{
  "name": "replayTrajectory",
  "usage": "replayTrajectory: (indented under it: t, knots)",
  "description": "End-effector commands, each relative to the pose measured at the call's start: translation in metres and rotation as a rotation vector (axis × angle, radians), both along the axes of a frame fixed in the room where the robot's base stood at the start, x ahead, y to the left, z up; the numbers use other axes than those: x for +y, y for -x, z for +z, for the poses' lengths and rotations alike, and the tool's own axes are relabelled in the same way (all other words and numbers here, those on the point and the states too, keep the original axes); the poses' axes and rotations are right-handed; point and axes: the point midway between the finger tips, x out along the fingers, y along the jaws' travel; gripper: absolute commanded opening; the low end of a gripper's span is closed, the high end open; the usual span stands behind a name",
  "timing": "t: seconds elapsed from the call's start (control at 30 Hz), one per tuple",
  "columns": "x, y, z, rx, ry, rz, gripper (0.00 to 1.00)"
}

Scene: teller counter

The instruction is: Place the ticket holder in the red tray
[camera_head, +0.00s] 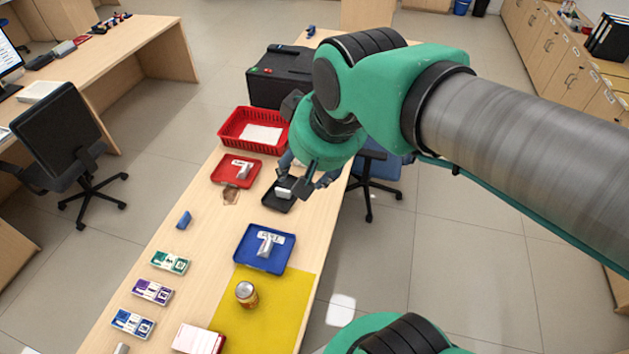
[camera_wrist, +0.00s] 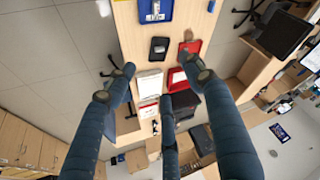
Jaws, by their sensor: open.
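The red tray (camera_head: 229,181) lies left of my gripper on the counter, with a white label and a small grey piece in it. It also shows in the wrist view (camera_wrist: 196,45). My gripper (camera_head: 305,181) is open, with its fingers spread over the right side of the counter near a small black tray (camera_head: 271,202). A pale block (camera_head: 284,193) shows at that tray, partly hidden by the fingers. A blue tray (camera_head: 248,261) holds a white label and a grey piece. I cannot tell which piece is the ticket holder. I see nothing held between the fingers.
A red basket (camera_head: 228,127) with white paper stands behind the red tray, and a black machine (camera_head: 281,77) stands behind it. A can (camera_head: 246,294) stands on a yellow mat (camera_head: 276,319). A small blue object (camera_head: 184,219) and several banknote-like packs line the left edge.

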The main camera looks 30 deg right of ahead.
Motion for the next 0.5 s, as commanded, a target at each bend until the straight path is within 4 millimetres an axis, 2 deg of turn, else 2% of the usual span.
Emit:
replayTrajectory:
  t: [0.1, 0.2, 0.33, 0.5]
  knots:
    - [-0.001, 0.026, -0.006, -0.012, 0.022, 0.028, 0.53]
    - [-0.002, 0.039, -0.011, -0.017, 0.037, 0.045, 0.53]
    - [-0.003, 0.049, -0.015, -0.021, 0.046, 0.057, 0.53]
    - [-0.003, 0.051, -0.016, -0.021, 0.05, 0.061, 0.53]
